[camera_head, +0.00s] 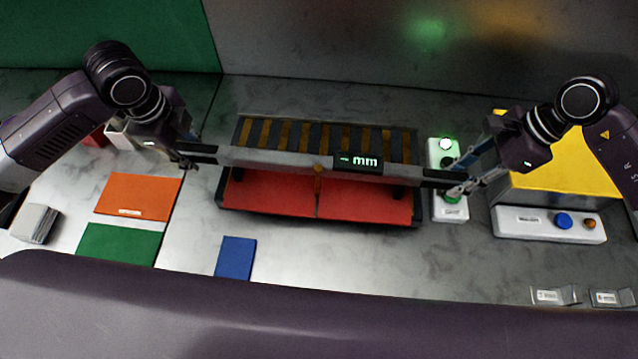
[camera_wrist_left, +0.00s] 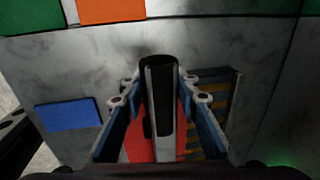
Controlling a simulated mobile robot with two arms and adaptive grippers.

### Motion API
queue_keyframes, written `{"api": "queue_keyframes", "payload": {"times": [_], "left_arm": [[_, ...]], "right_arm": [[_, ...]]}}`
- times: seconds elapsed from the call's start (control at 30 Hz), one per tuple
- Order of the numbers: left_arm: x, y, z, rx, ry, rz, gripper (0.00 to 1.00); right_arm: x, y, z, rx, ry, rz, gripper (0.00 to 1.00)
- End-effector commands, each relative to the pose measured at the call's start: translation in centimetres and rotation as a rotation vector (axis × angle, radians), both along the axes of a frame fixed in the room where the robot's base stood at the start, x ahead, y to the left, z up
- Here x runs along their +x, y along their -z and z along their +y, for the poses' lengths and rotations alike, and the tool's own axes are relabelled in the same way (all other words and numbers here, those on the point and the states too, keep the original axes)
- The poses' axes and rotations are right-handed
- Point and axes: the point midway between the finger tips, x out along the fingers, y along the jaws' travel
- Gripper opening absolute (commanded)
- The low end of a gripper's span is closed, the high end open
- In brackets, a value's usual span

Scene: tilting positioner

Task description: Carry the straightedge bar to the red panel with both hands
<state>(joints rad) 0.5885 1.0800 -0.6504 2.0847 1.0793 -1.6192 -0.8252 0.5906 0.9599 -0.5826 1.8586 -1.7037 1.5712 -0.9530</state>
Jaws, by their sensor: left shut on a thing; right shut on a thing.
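The straightedge bar (camera_head: 270,158) is a long grey bar with black ends and a dark display reading "mm". It spans nearly level across the middle of the head view. My left gripper (camera_head: 190,158) is shut on its left end, and my right gripper (camera_head: 462,180) is shut on its right end. In the left wrist view the bar (camera_wrist_left: 160,95) lies between the blue fingers of my left gripper (camera_wrist_left: 158,98). The red panel (camera_head: 270,195) lies below the bar in the picture, partly hidden by it. I cannot tell the gap between bar and panel.
Behind the bar is a black-and-yellow striped surface (camera_head: 330,134). Right of it stand a white box with green buttons (camera_head: 443,155) and a yellow-topped box (camera_head: 565,165). Orange (camera_head: 140,196), green (camera_head: 120,245) and blue (camera_head: 235,257) flat pieces lie at left and front.

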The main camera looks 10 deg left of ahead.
Motion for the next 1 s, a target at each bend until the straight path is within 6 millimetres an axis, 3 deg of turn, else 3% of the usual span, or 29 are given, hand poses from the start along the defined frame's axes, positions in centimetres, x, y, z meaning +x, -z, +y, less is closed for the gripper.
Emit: {"api": "queue_keyframes", "payload": {"times": [0.13,0.17,0.3,0.67,0.77,1.0], "left_arm": [[0.2,0.5,0.1,0.002,-0.001,-0.008,0.0],[0.0,0.8,0.1,0.002,-0.001,0.0,0.3],[0.0,0.6,0.1,0.002,-0.001,0.0,0.45],[0.0,0.1,0.0,0.0,0.0,-0.002,0.46],[-0.2,-1.1,0.0,0.001,0.0,-0.005,0.46],[-1.2,-6.1,0.0,0.001,0.0,-0.008,0.46]], "right_arm": [[0.2,0.5,0.0,0.002,0.001,-0.006,0.0],[0.0,0.8,-0.1,-0.002,0.001,-0.001,0.3],[0.0,0.6,-0.1,-0.001,0.001,0.0,0.46],[0.0,0.6,0.0,0.0,0.0,0.0,0.47],[0.0,0.6,0.0,0.0,0.0,0.0,0.47],[0.0,0.6,0.0,0.0,0.0,0.0,0.47]]}}
